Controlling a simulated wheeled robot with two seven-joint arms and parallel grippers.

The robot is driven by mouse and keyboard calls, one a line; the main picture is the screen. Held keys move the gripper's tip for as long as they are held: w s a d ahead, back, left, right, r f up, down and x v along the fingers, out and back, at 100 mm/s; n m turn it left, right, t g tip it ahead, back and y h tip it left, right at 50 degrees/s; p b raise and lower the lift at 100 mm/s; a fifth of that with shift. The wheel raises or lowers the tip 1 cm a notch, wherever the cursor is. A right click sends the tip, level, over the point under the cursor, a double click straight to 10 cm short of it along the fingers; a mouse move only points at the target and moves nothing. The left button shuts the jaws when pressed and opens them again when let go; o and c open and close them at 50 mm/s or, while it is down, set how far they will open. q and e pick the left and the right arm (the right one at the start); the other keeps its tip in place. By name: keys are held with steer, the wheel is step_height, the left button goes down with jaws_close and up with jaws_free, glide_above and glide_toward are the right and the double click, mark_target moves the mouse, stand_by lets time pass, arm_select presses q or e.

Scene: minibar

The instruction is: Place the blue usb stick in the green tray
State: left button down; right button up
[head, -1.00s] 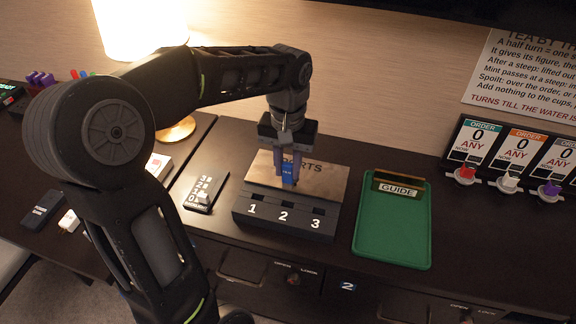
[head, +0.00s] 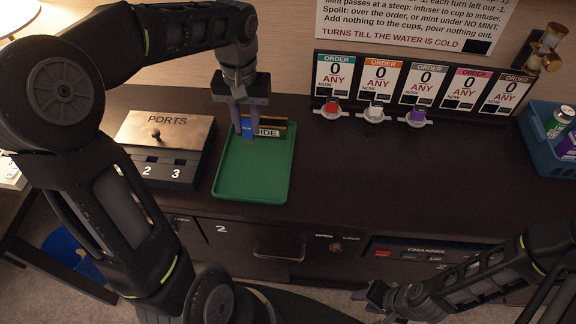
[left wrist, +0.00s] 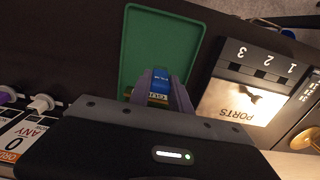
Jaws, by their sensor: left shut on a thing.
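My left gripper (head: 245,132) is shut on the blue usb stick (head: 246,127), with the stick's metal end pointing down. It holds the stick over the back part of the green tray (head: 252,180), in front of the GUIDE plate (head: 268,132). In the left wrist view the blue stick (left wrist: 160,80) sits between the fingertips, with the green tray (left wrist: 150,45) beyond it. I cannot tell whether the stick touches the tray. My right gripper (head: 372,296) is low at the front right, away from the tray; its finger gap is too small to read.
The PORTS box (head: 168,140) with numbered slots stands left of the tray. Order cards (head: 380,85) with coloured knobs line the back right. A blue bin (head: 548,150) with cans stands at the far right. The counter right of the tray is clear.

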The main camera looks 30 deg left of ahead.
mark_target(252, 141)
arm_select(q)
steer(key=shift+w+d, duration=0.2)
steer(key=shift+d, duration=0.1)
steer(key=shift+a, duration=0.15)
steer(key=shift+f, duration=0.1)
steer(key=shift+f, duration=3.05)
steer(key=shift+f, duration=1.85)
